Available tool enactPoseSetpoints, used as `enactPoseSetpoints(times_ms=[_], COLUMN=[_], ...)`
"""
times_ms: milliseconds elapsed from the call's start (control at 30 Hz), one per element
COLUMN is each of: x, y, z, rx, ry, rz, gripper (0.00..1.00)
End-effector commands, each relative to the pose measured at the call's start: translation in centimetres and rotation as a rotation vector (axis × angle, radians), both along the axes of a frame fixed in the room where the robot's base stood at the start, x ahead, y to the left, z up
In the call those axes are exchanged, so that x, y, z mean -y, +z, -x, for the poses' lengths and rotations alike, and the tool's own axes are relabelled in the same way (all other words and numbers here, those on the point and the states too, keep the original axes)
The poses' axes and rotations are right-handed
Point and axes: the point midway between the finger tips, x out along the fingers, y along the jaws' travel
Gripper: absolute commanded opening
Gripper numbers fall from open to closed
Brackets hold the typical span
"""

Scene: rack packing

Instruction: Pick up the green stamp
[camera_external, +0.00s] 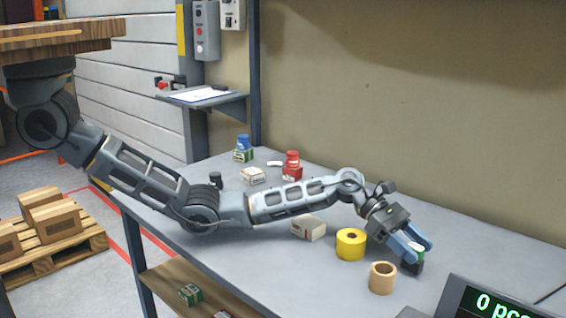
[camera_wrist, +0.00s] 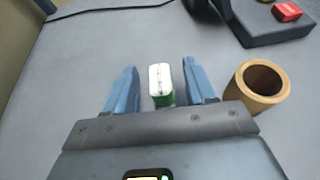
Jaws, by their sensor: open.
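The green stamp (camera_external: 419,251) stands on the table near its front right part, partly hidden by my fingers. In the wrist view, the stamp (camera_wrist: 160,80) shows a white top and a green side. My gripper (camera_external: 418,246) is open, with one blue finger on each side of the stamp. The stamp's lower part is dark in the external view.
A tan tape roll (camera_external: 382,278) stands close beside the gripper, with a yellow roll (camera_external: 351,244) behind it. A dark display unit (camera_external: 500,300) is at the front right. Small boxes and bottles stand farther back. The table's right rear is clear.

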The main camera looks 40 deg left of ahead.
Motion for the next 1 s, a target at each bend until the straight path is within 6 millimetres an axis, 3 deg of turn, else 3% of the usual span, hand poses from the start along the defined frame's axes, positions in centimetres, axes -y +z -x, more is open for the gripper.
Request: enactPoseSetpoints(times_ms=[133, 700, 1000], x=[-0.01, -0.04, -0.02], y=[0.06, 0.06, 0.55], z=[0.0, 0.0, -0.01], rx=[0.0, 0.001, 0.001], ry=[0.0, 0.0, 0.0], rz=[0.0, 0.0, 0.001], gripper=[0.55, 0.01, 0.0])
